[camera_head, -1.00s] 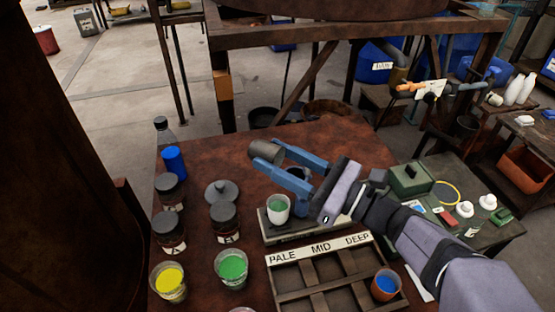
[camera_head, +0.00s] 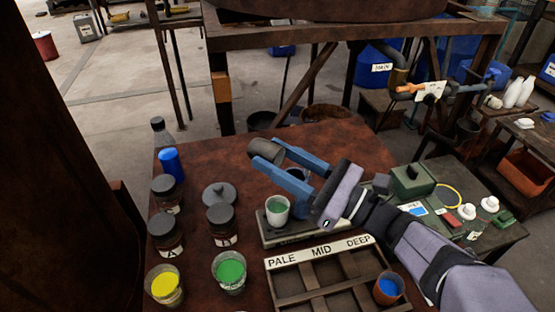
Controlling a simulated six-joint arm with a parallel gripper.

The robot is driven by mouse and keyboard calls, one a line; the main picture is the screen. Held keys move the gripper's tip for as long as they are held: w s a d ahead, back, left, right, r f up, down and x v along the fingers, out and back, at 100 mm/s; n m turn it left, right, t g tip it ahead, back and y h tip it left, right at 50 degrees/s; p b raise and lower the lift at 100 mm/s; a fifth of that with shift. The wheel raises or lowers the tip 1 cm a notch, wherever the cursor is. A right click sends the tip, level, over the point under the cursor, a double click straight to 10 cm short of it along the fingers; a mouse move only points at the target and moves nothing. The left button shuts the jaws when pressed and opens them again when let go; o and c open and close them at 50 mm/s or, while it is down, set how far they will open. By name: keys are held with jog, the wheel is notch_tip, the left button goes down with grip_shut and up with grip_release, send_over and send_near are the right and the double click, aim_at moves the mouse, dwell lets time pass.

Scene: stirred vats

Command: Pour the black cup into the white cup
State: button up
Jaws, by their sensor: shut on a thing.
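The black cup (camera_head: 266,151) looks dark grey here. It is between the tips of my gripper's blue fingers (camera_head: 268,156), which are shut on it. The cup is tilted, and its mouth and contents cannot be made out. No falling stream is visible. My arm reaches in from the lower right.
A tray marked PALE, MID, DEEP (camera_head: 283,297) lies in front, with a blue-filled cup (camera_head: 389,289) at its right. Yellow (camera_head: 165,285) and green (camera_head: 229,271) cups stand at front left, near dark-lidded jars (camera_head: 165,231). A dark vessel (camera_head: 297,174) shows between my fingers.

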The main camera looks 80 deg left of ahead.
jog(key=shift+w+d+g+y+b, duration=0.15)
jog(key=shift+g+y+b, duration=0.45)
jog(key=shift+b, duration=1.2)
dwell(0.5)
dwell(1.7)
jog(key=shift+r+t+h, duration=0.15)
jog(key=shift+t+h, duration=0.15)
jog(key=shift+h, duration=0.3)
jog(key=shift+s+a+t+h, duration=0.2)
jog(key=shift+t+h, duration=0.1)
jog(key=shift+t+h+p, duration=0.3)
jog(key=shift+t+p, duration=0.1)
jog(key=shift+p, duration=1.15)
jog(key=t+h+p, duration=0.1)
jog(key=p, duration=0.4)
jog(key=s+a+t+h+p, duration=0.1)
jog(key=t+h+p, duration=0.1)
jog(key=p, duration=0.4)
jog(key=t+h+p, duration=0.1)
jog(key=p, duration=0.4)
jog(key=t+h+p, duration=0.1)
jog(key=p, duration=0.4)
jog(key=shift+s+a+f, duration=0.2)
jog(key=shift+f, duration=0.15)
